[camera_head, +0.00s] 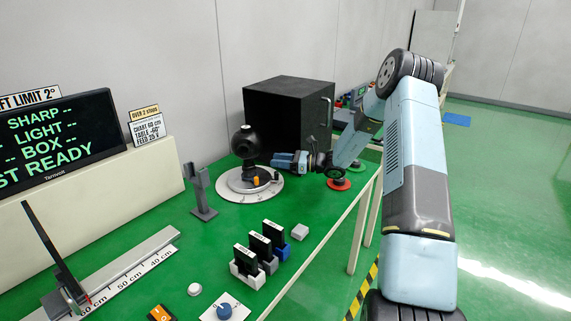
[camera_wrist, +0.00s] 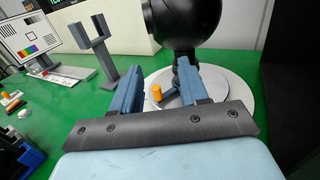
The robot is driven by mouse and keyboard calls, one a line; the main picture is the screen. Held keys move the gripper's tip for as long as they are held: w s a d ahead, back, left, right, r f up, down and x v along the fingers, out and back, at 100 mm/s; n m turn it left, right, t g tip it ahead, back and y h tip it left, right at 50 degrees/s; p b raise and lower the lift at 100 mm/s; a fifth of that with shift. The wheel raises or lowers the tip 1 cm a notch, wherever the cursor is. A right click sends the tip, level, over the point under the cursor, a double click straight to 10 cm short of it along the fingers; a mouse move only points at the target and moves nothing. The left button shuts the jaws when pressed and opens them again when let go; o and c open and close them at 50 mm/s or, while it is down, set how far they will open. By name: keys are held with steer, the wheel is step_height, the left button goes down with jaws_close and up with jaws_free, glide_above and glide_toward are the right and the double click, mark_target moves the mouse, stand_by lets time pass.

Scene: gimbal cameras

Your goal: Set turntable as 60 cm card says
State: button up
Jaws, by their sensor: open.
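The turntable (camera_head: 232,185) is a pale round disc on a wider white base, with a black ball-shaped gimbal camera (camera_head: 243,144) standing on it. An orange peg (camera_head: 256,181) stands at its near side. Contact with the peg cannot be told. The card (camera_head: 147,127) reads "CHART 60 cm" and "TABLE -60°", partly small.
A grey forked stand (camera_head: 203,192) is left of the turntable. A black box (camera_head: 288,115) stands behind. Several black cards in holders (camera_head: 262,247), a blue knob (camera_head: 224,311) and a chart rail (camera_head: 130,266) lie nearer. A red disc (camera_head: 338,184) is right of my gripper.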

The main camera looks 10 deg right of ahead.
steer(key=s+r, duration=0.3)
steer(key=s, duration=0.5)
steer(key=shift+s+d+r, duration=0.15)
steer(key=shift+s+r, duration=0.1)
steer(key=shift+r, duration=0.05)
